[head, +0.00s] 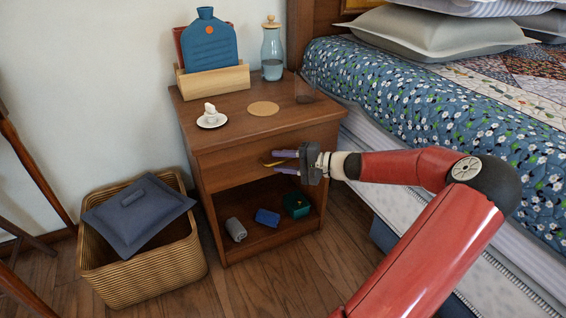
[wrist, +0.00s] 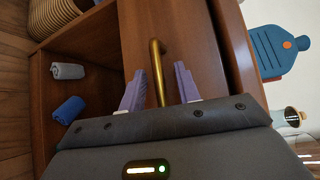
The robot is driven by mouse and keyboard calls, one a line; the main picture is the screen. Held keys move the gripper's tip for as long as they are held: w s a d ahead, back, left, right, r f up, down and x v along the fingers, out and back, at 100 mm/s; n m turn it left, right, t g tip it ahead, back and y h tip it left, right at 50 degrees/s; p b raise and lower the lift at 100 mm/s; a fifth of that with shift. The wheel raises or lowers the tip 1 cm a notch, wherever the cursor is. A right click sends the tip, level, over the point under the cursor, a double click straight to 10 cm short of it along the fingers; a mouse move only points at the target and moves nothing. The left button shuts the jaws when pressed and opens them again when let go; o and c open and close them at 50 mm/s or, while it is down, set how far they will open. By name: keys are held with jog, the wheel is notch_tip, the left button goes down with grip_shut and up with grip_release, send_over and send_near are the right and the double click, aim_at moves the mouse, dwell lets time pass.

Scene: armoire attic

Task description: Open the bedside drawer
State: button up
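The bedside drawer (head: 224,172) is the upper front of a brown wooden nightstand, and it looks closed. Its brass handle (wrist: 157,72) shows in the wrist view between the two purple fingers of my gripper (wrist: 160,88). In the head view my gripper (head: 281,162) is in front of the drawer at handle height, and a bit of the handle (head: 272,164) shows by the fingers. The fingers are apart, with a gap on each side of the handle. Whether a finger touches the drawer front I cannot tell.
A wicker basket (head: 146,270) stands at left, the bed (head: 440,110) at right.

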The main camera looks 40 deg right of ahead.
grip_shut()
jog(key=shift+s, duration=0.15)
jog(key=s+a+p, duration=0.2)
jog(key=s+p, duration=0.3)
jog(key=s, duration=0.6)
jog(key=s+a+p, duration=0.3)
jog(key=s+p, duration=0.2)
jog(key=s, duration=0.6)
jog(key=shift+s+a, duration=0.25)
jog(key=shift+s, duration=0.1)
grip_release()
